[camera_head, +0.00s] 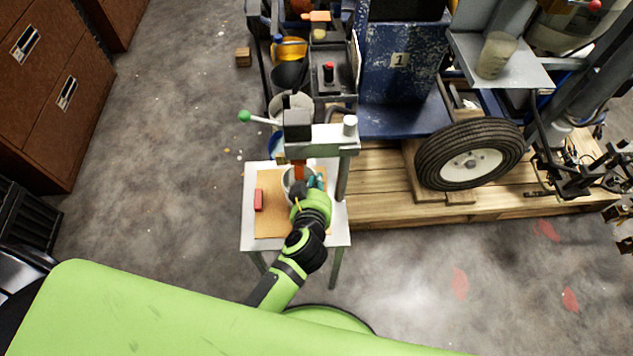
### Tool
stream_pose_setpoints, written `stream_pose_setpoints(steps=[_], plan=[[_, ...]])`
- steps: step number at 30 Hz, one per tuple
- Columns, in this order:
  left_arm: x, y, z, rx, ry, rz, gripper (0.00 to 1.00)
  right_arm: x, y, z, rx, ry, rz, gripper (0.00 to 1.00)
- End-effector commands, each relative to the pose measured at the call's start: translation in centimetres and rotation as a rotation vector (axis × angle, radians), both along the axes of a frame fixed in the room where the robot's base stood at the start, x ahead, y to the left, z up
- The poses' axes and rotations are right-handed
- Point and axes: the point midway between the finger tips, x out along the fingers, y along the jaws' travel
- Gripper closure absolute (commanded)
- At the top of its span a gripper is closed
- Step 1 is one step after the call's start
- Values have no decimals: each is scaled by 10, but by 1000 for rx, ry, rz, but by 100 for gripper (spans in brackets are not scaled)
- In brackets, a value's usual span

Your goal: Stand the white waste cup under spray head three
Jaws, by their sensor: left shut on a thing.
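A whitish round cup (288,179) is on the small table, partly hidden behind my left gripper and below a grey lever press. I take it for the white waste cup. My left gripper (305,188) is at the cup's right side and looks shut on its rim; the fingertips are small and partly hidden. I cannot make out spray head three for certain; dark jointed fittings (575,178) are on the machine at the right.
The table (247,238) carries a tan mat (268,225), a red block (258,200) and the press (325,140). A cloudy beaker (495,55) stands on a metal shelf. A wheel (470,153) stands on a wooden pallet (380,200).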

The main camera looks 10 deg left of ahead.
Motion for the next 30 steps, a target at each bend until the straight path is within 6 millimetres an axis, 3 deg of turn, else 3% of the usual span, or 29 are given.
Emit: stream_pose_setpoints(steps=[3,4,5,17,23,30], plan=[[0,0,-3,1,0,0,100,0,0,0,0,1,0,60],[0,0,-2,-1,0,0,77,0,0,0,0,1,0,60],[0,0,-2,-1,0,0,65,0,-1,0,-1,1,0,60],[0,0,1,-1,0,0,65,0,-6,0,-7,-1,2,60],[-28,-3,15,2,2,-2,65,2,-6,8,-8,-4,2,60],[-74,-8,38,0,2,-1,65,3,-6,15,-7,-5,2,60]])
